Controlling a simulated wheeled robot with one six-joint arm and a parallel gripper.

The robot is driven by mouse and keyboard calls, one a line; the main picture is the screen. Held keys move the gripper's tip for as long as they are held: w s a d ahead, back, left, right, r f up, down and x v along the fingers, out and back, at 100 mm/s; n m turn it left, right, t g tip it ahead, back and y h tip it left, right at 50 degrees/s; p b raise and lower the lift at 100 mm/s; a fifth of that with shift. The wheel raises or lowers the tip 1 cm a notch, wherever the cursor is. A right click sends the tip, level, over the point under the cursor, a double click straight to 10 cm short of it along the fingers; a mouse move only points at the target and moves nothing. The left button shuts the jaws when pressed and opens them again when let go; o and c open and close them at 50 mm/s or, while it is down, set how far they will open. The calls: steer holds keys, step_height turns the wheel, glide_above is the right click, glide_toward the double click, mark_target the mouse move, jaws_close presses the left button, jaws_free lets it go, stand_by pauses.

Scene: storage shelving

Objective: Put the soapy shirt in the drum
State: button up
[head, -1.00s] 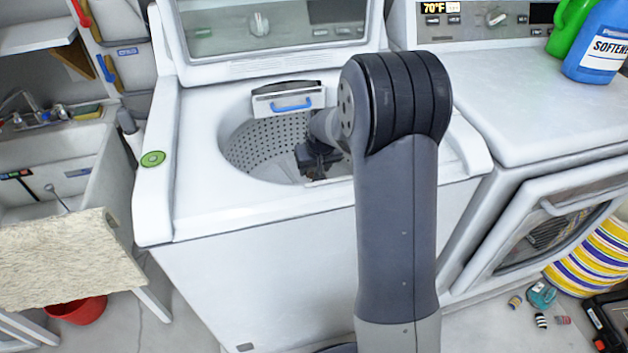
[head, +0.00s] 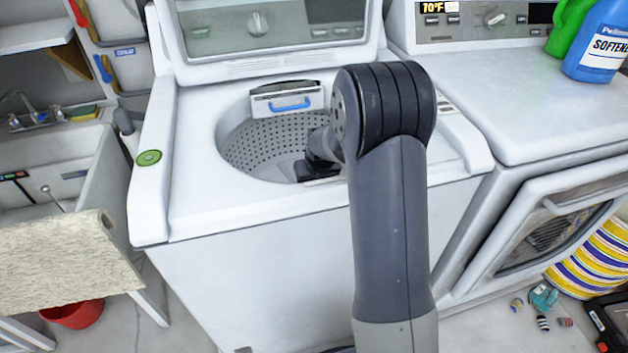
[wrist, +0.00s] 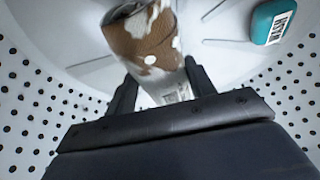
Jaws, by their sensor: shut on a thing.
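The washer's drum (head: 262,143) is an open white tub with a perforated wall, and the wall also shows in the wrist view (wrist: 28,100). My gripper (head: 318,170) reaches down inside it, partly hidden by the drum's front rim and my arm. In the wrist view my gripper (wrist: 160,85) has a finger on each side of the brown-and-white shirt (wrist: 145,38), which carries white foam-like spots. It is shut on the shirt over the pale drum floor. I cannot tell if the shirt touches the floor. The shirt is not visible in the head view.
A teal item with lettering (wrist: 272,22) lies in the drum to the right. A dispenser with a blue handle (head: 288,104) sits at the drum's back rim. A blue softener bottle (head: 597,45) stands on the right machine. A sink (head: 85,165) is at left.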

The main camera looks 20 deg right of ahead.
steer(key=o, duration=1.1)
steer(key=shift+o, duration=0.2)
steer(key=shift+r, duration=0.1)
steer(key=shift+r, duration=0.2)
steer(key=p+v, duration=0.2)
steer(key=v, duration=1)
steer(key=shift+r, duration=0.35)
steer(key=shift+f, duration=0.1)
